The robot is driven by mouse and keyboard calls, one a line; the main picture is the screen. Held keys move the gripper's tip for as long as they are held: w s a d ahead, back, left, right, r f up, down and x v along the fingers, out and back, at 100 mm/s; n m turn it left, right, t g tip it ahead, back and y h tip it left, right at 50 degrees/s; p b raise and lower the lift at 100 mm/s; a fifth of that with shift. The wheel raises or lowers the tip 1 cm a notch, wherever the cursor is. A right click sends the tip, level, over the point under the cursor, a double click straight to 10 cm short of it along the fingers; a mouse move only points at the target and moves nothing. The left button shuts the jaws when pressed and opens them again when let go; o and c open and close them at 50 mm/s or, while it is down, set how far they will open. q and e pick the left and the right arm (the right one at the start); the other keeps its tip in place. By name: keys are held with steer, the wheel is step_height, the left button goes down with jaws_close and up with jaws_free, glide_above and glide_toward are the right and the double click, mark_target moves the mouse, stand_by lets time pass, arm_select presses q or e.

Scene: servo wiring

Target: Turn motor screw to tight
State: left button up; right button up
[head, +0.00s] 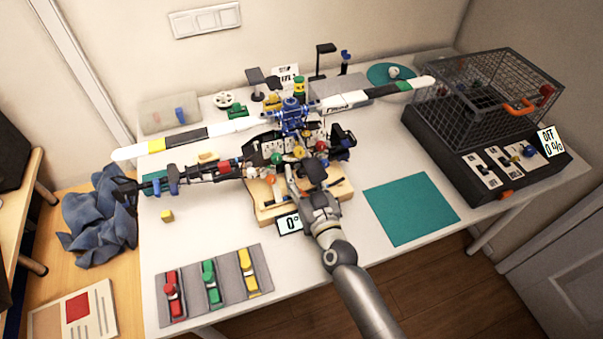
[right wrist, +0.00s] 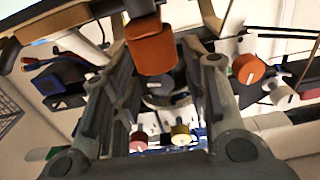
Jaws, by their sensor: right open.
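A helicopter-like model with servos, wires and coloured knobs stands on a wooden base (head: 333,207). My right gripper (head: 303,183) reaches over the front of this base with its fingers open; it also shows in the right wrist view (right wrist: 160,75). An orange cylindrical knob (right wrist: 151,48) shows large around the finger ends in that view, without clear contact. A red knob (right wrist: 138,141) and a yellow knob (right wrist: 181,135) show between the fingers. I cannot tell which knob is the motor screw. My left gripper is not in view.
A small display (head: 290,223) reading 0° stands at the base's front. A wire cage with a black switch panel (head: 490,175) stands at the right, its sign (head: 550,141) reading OFF 0 %. A green mat (head: 410,208) is bare. A grey tray (head: 226,255) holds red, green and yellow items.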

jaws_close()
stand_by(0.3)
steer(key=shift+m, duration=2.1)
jaws_free()
